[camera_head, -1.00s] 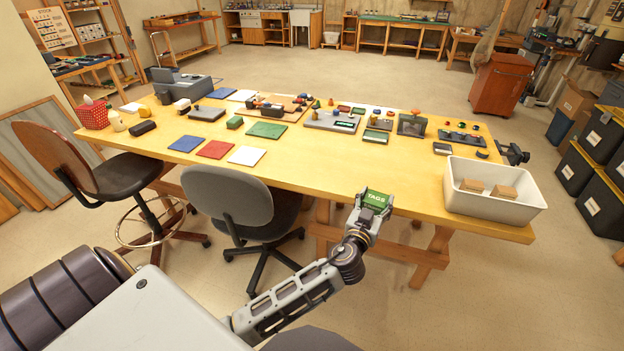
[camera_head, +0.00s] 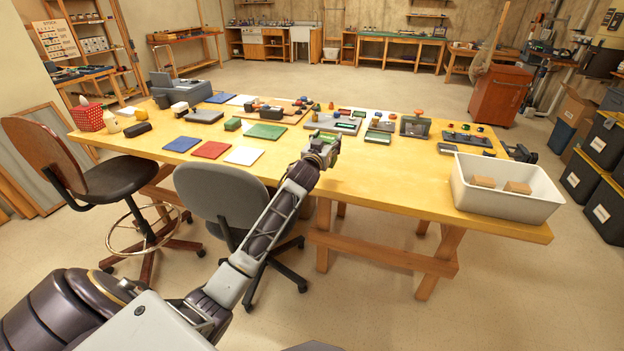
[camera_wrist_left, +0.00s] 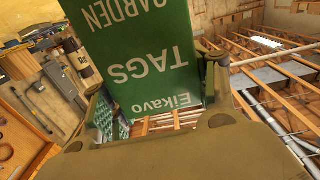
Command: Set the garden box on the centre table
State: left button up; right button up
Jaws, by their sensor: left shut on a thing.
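The garden box is green with white letters reading GARDEN, TAGS and Eikavo; it fills the top middle of the left wrist view (camera_wrist_left: 150,65). My left gripper (camera_head: 321,153) is shut on it, with a finger at each side in the wrist view. In the head view only a little green of the box (camera_head: 318,138) shows at the gripper. The gripper and box are over the near part of the long yellow centre table (camera_head: 385,180). I cannot tell the gap to the tabletop. My right gripper is not in view.
Bare tabletop lies right of the gripper, up to a white bin (camera_head: 508,200) holding tan blocks. Beyond the gripper stand several gadgets and trays. Blue, red and white squares (camera_head: 212,150) lie to its left. A grey chair (camera_head: 222,190) stands at the near edge.

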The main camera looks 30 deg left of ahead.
pick_arm(q)
jog(key=w+a+r+b, duration=0.1)
jog(key=a+r, duration=0.2)
jog(key=a, duration=0.3)
jog(key=shift+a+y+b, duration=0.3)
jog(key=shift+b, duration=0.1)
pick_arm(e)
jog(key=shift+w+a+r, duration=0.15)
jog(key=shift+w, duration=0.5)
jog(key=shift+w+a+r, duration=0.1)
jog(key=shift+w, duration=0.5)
pick_arm(q)
notch_tip(320, 180, down, 6)
jog(key=b, duration=0.1)
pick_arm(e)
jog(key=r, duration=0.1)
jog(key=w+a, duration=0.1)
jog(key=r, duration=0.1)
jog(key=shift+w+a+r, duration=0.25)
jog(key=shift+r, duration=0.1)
pick_arm(q)
jog(key=shift+f, duration=0.2)
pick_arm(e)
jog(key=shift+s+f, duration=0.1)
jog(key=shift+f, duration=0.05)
